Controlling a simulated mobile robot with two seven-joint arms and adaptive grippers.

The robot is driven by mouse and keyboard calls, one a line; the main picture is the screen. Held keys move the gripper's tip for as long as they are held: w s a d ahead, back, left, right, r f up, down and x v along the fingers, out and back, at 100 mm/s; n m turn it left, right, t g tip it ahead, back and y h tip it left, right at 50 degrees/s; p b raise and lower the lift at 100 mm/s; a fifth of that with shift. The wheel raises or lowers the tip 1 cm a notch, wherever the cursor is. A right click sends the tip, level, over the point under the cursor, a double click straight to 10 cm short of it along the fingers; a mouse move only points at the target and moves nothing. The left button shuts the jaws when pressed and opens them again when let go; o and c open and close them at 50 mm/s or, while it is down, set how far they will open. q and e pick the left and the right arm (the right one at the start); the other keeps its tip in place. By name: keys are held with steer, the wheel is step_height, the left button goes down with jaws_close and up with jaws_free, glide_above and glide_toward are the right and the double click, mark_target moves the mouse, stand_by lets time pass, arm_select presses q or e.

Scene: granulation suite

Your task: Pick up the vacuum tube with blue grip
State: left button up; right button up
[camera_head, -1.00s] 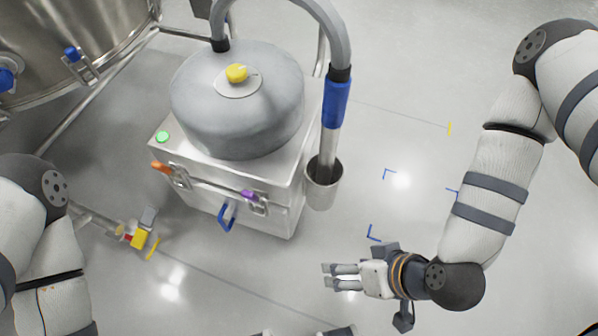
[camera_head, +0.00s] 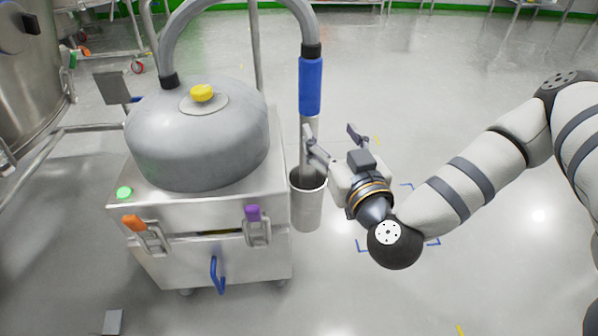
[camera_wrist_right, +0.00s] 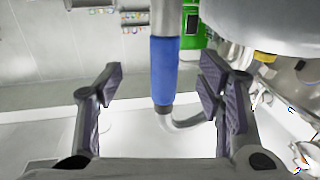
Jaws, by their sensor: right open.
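The vacuum tube has a blue grip (camera_head: 310,85) below a black collar. It stands upright with its grey lower end in a metal cup (camera_head: 307,205) on the side of the vacuum unit. My right gripper (camera_head: 332,134) is open just right of the tube, below the blue grip. One finger overlaps the tube in the head view; I cannot tell if they touch. In the right wrist view, the blue grip (camera_wrist_right: 164,70) appears between the spread fingers of the right gripper (camera_wrist_right: 165,95), seemingly beyond their tips. My left gripper is not in view.
The vacuum unit (camera_head: 190,215) has a grey domed top (camera_head: 195,145) with a yellow knob, and coloured latches in front. A grey hose (camera_head: 235,6) arches from it to the tube. A steel vessel (camera_head: 30,80) stands at the left. The floor at the right is open.

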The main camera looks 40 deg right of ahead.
mark_target(313, 109)
steer(key=b+x, duration=0.1)
steer(key=x, duration=0.2)
steer(key=b+x, duration=0.1)
steer(key=x, duration=0.3)
steer(key=b+x, duration=0.1)
steer(key=x, duration=0.3)
steer(key=shift+w+a, duration=0.1)
steer(key=shift+a, duration=0.2)
steer(key=shift+w+d+r+b, duration=0.1)
steer(key=shift+w+b, duration=0.2)
steer(key=shift+b, duration=0.05)
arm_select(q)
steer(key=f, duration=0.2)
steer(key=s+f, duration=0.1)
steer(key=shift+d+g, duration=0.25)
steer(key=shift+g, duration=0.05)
arm_select(e)
steer(key=shift+r, duration=0.15)
steer(key=c, duration=1.2)
